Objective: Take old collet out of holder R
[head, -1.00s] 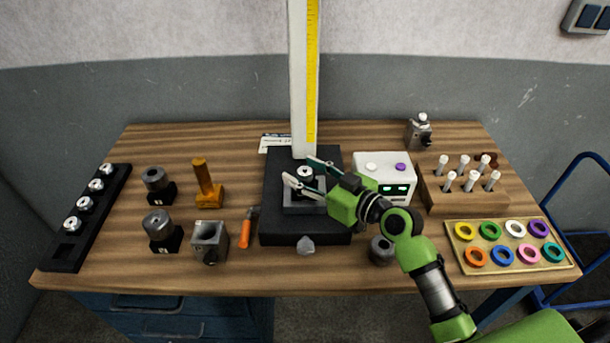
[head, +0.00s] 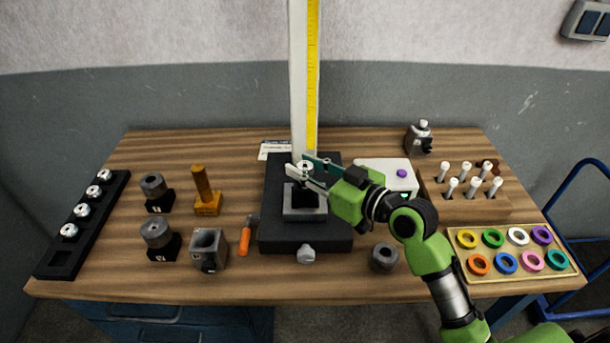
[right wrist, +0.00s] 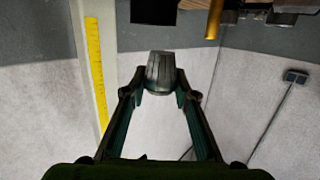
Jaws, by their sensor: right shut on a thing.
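My right gripper (head: 312,172) is shut on the old collet (head: 305,167), a small silver piece, above the middle of the height stand. In the right wrist view the collet (right wrist: 160,70) is a grey tapered body between the two fingertips (right wrist: 160,92). A dark body that looks like holder R (head: 304,196) sits in the grey block (head: 304,215) on the black stand base, just below the collet. Whether the collet's lower end is fully clear of it is hard to tell. My left gripper is not in view.
A black rack (head: 60,260) with several silver collets lies at the left. Two holders, an amber post (head: 206,190), a grey block (head: 209,248) and an orange-handled tool (head: 245,240) stand left. A loose grey ring (head: 384,257), white box (head: 388,170) and ring tray (head: 455,236) are right.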

